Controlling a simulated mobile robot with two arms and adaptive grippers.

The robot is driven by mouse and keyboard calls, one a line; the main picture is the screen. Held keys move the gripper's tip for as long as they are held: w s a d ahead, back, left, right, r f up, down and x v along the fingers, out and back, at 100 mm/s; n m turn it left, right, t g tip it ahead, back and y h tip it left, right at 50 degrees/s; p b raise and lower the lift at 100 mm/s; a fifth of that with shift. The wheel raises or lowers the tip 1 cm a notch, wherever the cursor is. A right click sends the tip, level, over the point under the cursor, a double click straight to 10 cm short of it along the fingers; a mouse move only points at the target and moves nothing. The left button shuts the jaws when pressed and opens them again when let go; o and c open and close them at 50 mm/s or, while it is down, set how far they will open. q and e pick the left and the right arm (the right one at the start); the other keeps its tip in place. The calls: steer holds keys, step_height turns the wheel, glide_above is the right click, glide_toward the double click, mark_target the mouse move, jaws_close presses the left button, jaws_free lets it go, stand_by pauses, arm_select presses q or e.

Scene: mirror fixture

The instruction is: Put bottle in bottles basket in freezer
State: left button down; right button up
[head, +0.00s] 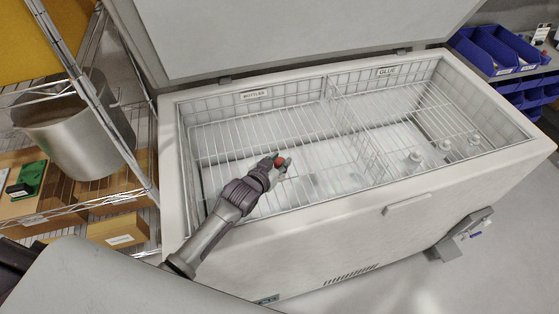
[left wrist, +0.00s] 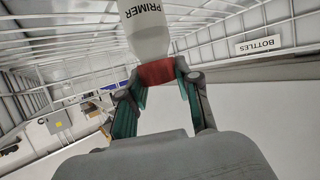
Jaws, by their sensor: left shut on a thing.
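A chest freezer (head: 300,262) stands with its lid raised, and a wire divider splits its inside into two baskets. My left gripper (head: 281,164) reaches over the front rim into the bottles side. In the left wrist view my left gripper (left wrist: 158,88) is shut on the red cap of a white bottle (left wrist: 148,30) marked PRIMER. In the head view the gripper hides most of the bottle; its red cap shows. My right gripper is out of view.
The GLUE basket (head: 420,110) on the right holds several white bottles (head: 414,161) at its front right. A wire shelf with a metal pot (head: 75,135) stands left of the freezer. Blue bins (head: 495,50) are at the right.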

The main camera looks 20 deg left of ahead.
arm_select(q)
steer(key=shift+f, duration=0.15)
steer(key=c, duration=0.8)
jaws_free()
